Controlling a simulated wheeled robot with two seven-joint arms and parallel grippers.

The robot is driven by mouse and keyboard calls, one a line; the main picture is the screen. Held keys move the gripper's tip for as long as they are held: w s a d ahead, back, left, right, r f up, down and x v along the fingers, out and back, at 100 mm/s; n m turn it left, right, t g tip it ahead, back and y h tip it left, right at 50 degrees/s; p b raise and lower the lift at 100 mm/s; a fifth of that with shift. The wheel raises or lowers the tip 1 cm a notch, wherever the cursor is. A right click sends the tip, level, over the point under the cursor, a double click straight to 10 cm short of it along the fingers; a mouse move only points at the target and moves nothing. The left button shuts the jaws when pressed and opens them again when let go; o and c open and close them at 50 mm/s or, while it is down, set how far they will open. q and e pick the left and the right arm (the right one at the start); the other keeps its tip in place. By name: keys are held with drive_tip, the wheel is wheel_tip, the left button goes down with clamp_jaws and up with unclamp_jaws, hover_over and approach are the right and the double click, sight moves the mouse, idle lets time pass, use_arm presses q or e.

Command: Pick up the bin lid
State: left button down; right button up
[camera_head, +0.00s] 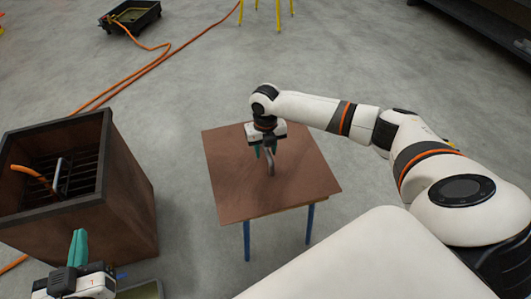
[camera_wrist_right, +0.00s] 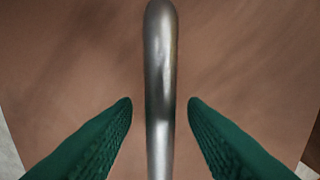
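The bin lid (camera_head: 240,185) is a flat brown square panel lying level, with a silver bar handle (camera_head: 271,167) standing up at its middle. The handle (camera_wrist_right: 159,60) fills the centre of the right wrist view over the brown lid surface (camera_wrist_right: 70,60). My right gripper (camera_head: 266,151) points down over the lid. Its green fingers (camera_wrist_right: 159,108) are open, one on each side of the handle, with a gap on both sides. My left gripper (camera_head: 79,240) is at the lower left, near the bin, with its green fingers pointing up; their gap is not clear.
The lid lies on a support with blue legs (camera_head: 246,240). A dark brown open bin (camera_head: 110,200) with a grate inside stands on the left. An orange hose (camera_head: 140,72) runs across the floor to a black tray (camera_head: 130,20). Yellow legs (camera_head: 278,14) show at the back.

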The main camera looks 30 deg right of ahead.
drive_tip(key=shift+f, duration=0.1)
clamp_jaws()
use_arm(q)
drive_tip(key=shift+r, duration=0.15)
use_arm(e)
drive_tip(key=shift+w, duration=0.1)
drive_tip(key=shift+r, duration=0.25)
